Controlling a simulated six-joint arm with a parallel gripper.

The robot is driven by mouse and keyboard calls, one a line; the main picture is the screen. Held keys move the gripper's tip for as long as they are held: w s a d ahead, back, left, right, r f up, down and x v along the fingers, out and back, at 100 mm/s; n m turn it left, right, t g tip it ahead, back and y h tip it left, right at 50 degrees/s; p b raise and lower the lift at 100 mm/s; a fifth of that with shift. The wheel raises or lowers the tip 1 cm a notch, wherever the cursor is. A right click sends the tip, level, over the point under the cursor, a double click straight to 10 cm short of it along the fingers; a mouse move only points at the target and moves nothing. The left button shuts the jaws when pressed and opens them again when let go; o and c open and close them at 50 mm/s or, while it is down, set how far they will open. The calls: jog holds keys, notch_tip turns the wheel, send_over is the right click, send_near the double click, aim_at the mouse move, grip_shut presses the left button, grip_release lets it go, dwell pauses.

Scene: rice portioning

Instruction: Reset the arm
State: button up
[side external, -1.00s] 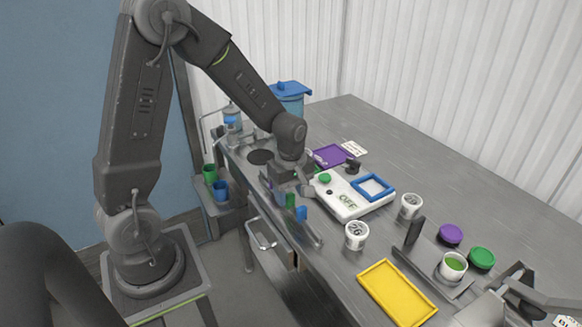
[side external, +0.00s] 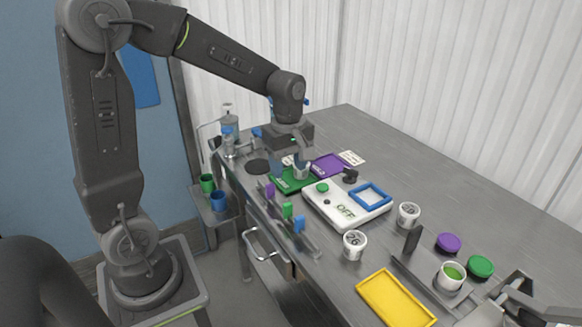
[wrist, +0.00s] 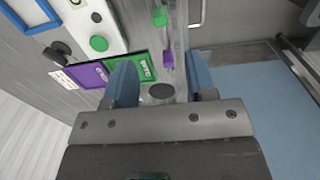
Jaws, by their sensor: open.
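My gripper (side external: 289,170) hangs from the raised arm above the far left part of the grey table, over or close to the green mat (side external: 292,181). In the wrist view, my gripper (wrist: 162,78) has its two blue-grey fingers wide apart with nothing between them. The green mat (wrist: 144,68) and purple mat (wrist: 88,75) lie beyond the left finger there. The fingers partly cover the green mat in the side view, and a small pale shape by the fingertips is unclear.
A white console (side external: 348,210) marked OFF stands right of the gripper. Purple, green and blue handles (side external: 288,211) stand along the front edge. White cups (side external: 355,245), a yellow tray (side external: 396,297) and coloured lids (side external: 448,242) lie further right. The table's back right is clear.

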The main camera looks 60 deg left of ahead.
jog(key=s+d+r+m+t, duration=0.2)
jog(key=s+d+r+m, duration=0.2)
jog(key=s+m, duration=0.3)
jog(key=s+d+r+m+t, duration=0.3)
jog(key=s+m, duration=0.3)
jog(key=m, duration=0.5)
jog(key=shift+s+d+r+t, duration=0.35)
jog(key=shift+d+r, duration=0.15)
jog(key=shift+d, duration=0.4)
